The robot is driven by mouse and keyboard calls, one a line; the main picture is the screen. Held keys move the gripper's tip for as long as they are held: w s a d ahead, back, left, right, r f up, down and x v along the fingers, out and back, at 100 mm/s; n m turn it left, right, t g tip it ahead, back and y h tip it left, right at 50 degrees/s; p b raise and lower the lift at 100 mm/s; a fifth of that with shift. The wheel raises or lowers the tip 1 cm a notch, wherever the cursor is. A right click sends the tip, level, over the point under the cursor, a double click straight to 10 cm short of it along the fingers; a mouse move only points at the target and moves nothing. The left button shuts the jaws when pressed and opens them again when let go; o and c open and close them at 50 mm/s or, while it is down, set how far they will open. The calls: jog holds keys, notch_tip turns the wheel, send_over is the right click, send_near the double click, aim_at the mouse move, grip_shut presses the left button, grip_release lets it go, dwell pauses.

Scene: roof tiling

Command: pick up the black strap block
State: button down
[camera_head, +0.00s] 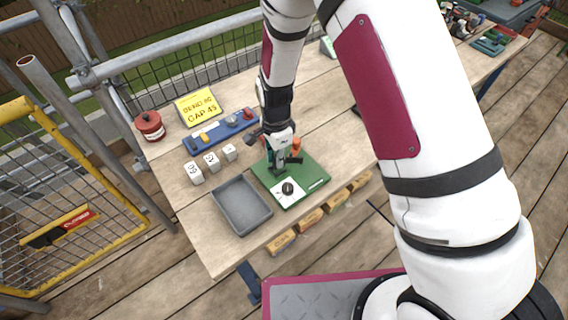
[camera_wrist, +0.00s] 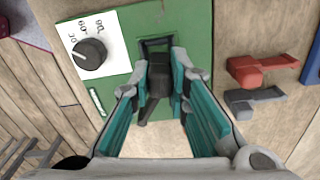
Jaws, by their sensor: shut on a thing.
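The black strap block (camera_wrist: 157,88) is a small dark piece with an arm sticking out toward the bottom of the wrist view. It sits between the teal-padded fingers of my gripper (camera_wrist: 161,78), which are shut on it. It is over the green board (camera_wrist: 178,20), beside a dark square frame (camera_wrist: 156,45) on that board. I cannot tell whether it still touches the board. In the head view my gripper (camera_head: 281,163) is low over the green board (camera_head: 312,184), and the block is hard to make out there.
A black dial (camera_wrist: 89,54) on a white plate is on the board. A red piece (camera_wrist: 258,68) and a dark grey piece (camera_wrist: 250,101) lie beside it. A grey tray (camera_head: 242,206), white numbered blocks (camera_head: 195,173), a blue rack (camera_head: 205,138) and a yellow sign (camera_head: 198,106) stand left.

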jog(key=shift+r+p, duration=0.45)
jog(key=shift+r, duration=0.9)
